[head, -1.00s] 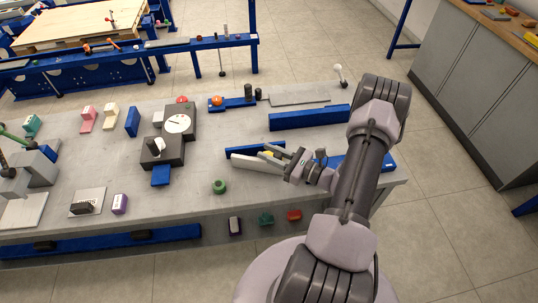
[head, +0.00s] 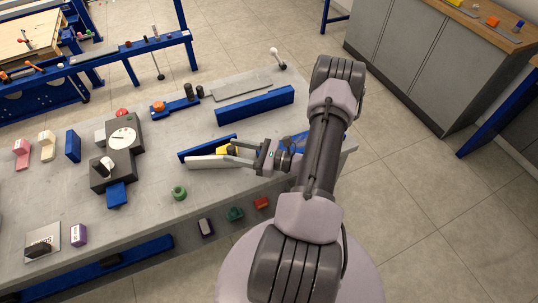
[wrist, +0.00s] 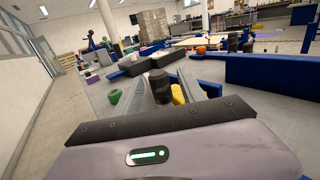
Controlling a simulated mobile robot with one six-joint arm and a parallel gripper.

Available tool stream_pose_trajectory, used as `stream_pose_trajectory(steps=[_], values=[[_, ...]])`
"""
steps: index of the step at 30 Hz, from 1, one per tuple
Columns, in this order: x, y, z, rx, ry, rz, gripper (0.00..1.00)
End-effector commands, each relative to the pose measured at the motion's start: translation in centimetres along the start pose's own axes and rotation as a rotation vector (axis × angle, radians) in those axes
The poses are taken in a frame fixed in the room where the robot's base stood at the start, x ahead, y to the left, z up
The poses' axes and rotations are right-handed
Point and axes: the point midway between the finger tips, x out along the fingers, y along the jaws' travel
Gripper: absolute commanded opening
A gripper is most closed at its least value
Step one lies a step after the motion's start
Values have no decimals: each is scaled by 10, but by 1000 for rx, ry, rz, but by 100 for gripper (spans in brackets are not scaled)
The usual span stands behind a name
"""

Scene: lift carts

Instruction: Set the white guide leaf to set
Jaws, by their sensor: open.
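The white guide leaf (head: 214,162) is a long pale bar on the grey bench in the head view, in front of a shorter-looking blue bar (head: 205,148). A yellow part (head: 225,151) sits between the two bars. My gripper (head: 234,150) is open, reaching in from the right over the leaf's right end, its fingers close to the yellow part. In the wrist view a black round knob (wrist: 159,84) and the yellow part (wrist: 178,94) show ahead between and beside my fingers. Whether my fingers touch the leaf I cannot tell.
A dark fixture with a white dial (head: 123,138) stands left of the leaf. A long blue block (head: 255,104) lies behind my gripper. Free bench surface lies between the ring and the leaf.

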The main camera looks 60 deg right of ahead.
Motion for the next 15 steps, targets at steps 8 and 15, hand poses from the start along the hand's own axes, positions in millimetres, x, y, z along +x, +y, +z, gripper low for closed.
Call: stream_pose_trajectory(steps=[8, 15], values=[[-85, -1, 2, -1, 0, -7, 48], [-125, 0, 1, -1, 0, -2, 48]])
